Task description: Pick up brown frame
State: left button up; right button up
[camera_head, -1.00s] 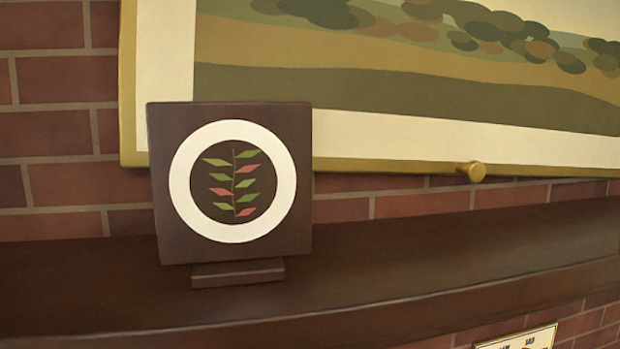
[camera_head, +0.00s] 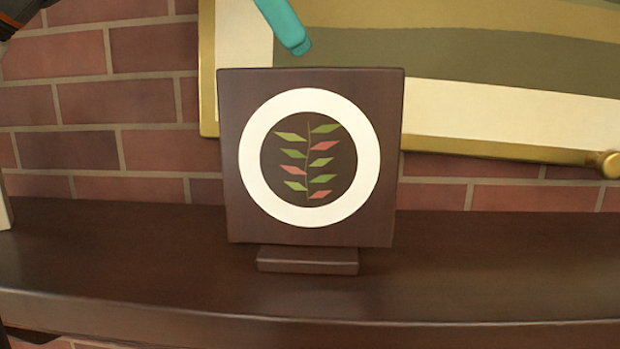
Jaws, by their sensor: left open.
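The brown frame (camera_head: 233,160) is a dark square panel with a white ring around a sprig of green and red leaves. It stands upright on a small foot (camera_head: 307,261) on the dark wooden shelf (camera_head: 130,255). My left gripper (camera_head: 285,25) shows as a teal finger at the top edge, above the frame's top edge and apart from it in the picture. The rest of this gripper is out of view, and nothing is seen held. My right gripper is not in view.
A large gold-edged landscape painting (camera_head: 470,105) hangs on the brick wall (camera_head: 140,90) behind the frame, with a brass knob (camera_head: 608,163) at its lower edge. A pale object (camera_head: 4,210) is cut off at the left edge. The shelf is clear on both sides of the frame.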

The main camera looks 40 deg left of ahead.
aim_at(304, 67)
pick_arm(q)
jog(key=f, duration=0.1)
jog(key=w+f, duration=0.1)
jog(key=d+f, duration=0.1)
jog(key=shift+w+f+p, duration=0.2)
jog(key=shift+f+p, duration=0.1)
jog(key=shift+f, duration=0.1)
jog(key=shift+d+f, duration=0.1)
jog(key=shift+f, duration=0.35)
jog(key=shift+w+d, duration=0.15)
jog(key=shift+w, duration=0.05)
jog(key=c, duration=0.5)
grip_shut()
